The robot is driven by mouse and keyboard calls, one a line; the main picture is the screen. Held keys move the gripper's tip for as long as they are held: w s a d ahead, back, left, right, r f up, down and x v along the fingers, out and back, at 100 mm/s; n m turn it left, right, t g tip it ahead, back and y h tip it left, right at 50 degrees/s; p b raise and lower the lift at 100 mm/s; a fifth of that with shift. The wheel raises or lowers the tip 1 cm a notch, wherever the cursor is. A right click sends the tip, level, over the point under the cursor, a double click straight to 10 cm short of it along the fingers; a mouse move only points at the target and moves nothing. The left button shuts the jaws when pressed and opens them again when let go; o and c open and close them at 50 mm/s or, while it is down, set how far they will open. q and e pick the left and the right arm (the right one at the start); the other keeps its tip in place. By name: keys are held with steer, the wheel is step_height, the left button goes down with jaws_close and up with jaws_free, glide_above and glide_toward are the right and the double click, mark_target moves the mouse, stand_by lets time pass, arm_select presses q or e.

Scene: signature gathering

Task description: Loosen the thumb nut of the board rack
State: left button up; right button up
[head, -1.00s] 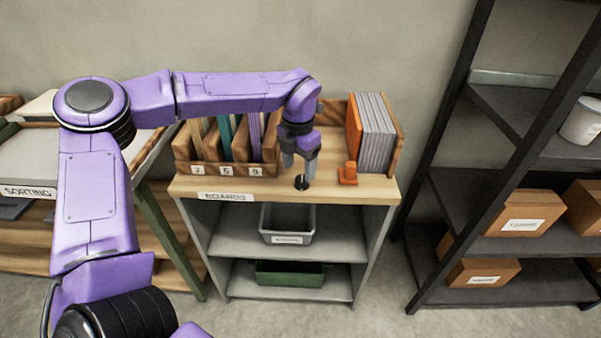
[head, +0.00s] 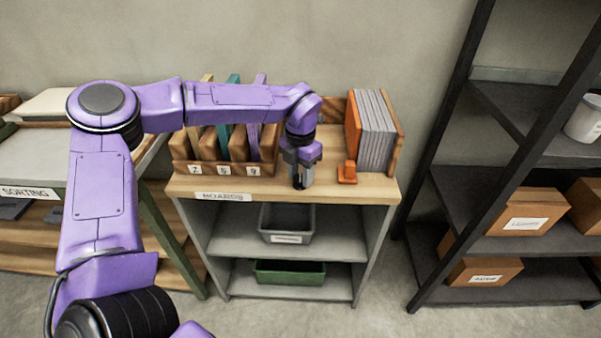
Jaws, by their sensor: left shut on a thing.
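The board rack stands on the right of the wooden bench top, with several grey boards (head: 376,130), an orange board (head: 353,128) and a wooden end wall (head: 397,140). The dark thumb nut (head: 299,185) is at the front edge of the top, left of a small orange block (head: 347,173). My left gripper (head: 300,179) points down over the nut and is shut on it, with the fingers hiding most of it. My right gripper is not in view.
A wooden sorter (head: 222,169) with numbered slots stands left of the gripper. Below the top are a grey bin (head: 287,237) and a green bin (head: 290,279). A dark shelf unit (head: 510,245) with boxes stands at the right.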

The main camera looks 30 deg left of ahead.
arm_select(q)
steer(key=n+b, duration=0.1)
steer(key=n, duration=0.4)
steer(key=n+b, duration=0.2)
steer(key=n, duration=0.1)
steer(key=shift+f+n, duration=0.1)
steer(key=shift+n, duration=0.2)
steer(key=n+b, duration=0.3)
steer(key=n, duration=0.2)
steer(key=shift+n+b, duration=1.45)
steer(key=shift+n, duration=0.55)
steer(key=o, duration=1.1)
steer(key=shift+c, duration=0.2)
